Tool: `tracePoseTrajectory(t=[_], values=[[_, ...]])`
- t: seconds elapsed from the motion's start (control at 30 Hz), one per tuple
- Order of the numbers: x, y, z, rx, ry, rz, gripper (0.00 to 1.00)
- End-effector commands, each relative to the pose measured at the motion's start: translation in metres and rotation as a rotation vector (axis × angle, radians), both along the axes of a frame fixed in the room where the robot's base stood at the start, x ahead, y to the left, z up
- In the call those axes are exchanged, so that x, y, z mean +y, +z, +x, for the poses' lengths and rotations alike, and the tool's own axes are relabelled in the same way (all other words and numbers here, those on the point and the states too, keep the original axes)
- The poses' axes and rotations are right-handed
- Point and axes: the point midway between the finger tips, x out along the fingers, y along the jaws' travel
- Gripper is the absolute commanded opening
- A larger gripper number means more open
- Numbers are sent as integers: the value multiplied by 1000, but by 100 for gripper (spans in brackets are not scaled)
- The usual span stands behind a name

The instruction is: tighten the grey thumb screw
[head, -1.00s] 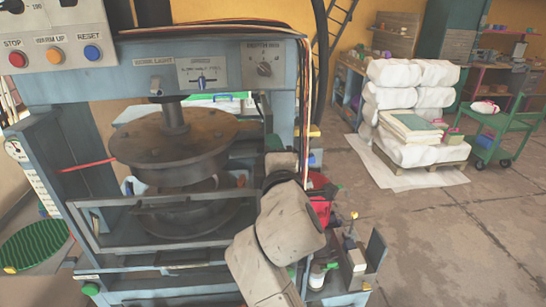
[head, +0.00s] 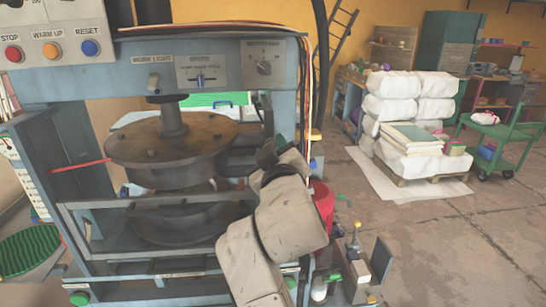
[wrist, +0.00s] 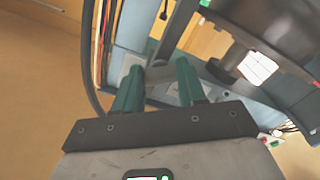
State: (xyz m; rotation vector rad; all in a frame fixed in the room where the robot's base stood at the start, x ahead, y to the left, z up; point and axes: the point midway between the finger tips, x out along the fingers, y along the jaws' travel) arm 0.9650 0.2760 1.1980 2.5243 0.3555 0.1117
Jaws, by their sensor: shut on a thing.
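My gripper (wrist: 159,76) shows in the wrist view with its two green fingers set apart on either side of a small light-grey piece (wrist: 160,72), which I take to be the grey thumb screw. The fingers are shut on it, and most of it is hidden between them. In the head view my wrist and arm are at the right side of the plate press (head: 172,150). They cover the fingertips and the screw there.
The press's grey guard rail (head: 150,200) runs across its front, close to my arm. A red container (head: 322,205) and a small bench with fittings (head: 358,265) stand just right of my arm. White sacks on a pallet (head: 412,110) and open floor lie farther right.

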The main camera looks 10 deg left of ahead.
Motion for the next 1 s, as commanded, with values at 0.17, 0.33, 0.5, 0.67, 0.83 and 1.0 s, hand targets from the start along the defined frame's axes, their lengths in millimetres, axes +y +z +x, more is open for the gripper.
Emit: tracePoseTrajectory(t=[0.17,0.33,0.5,0.67,0.83,1.0], values=[[0,-6,0,53,-2,158,10],[0,-7,0,95,-1,300,10],[1,-6,0,129,-3,419,10],[1,-6,0,153,-3,499,10],[1,-6,0,170,-4,555,10],[1,-6,0,178,-5,579,10]])
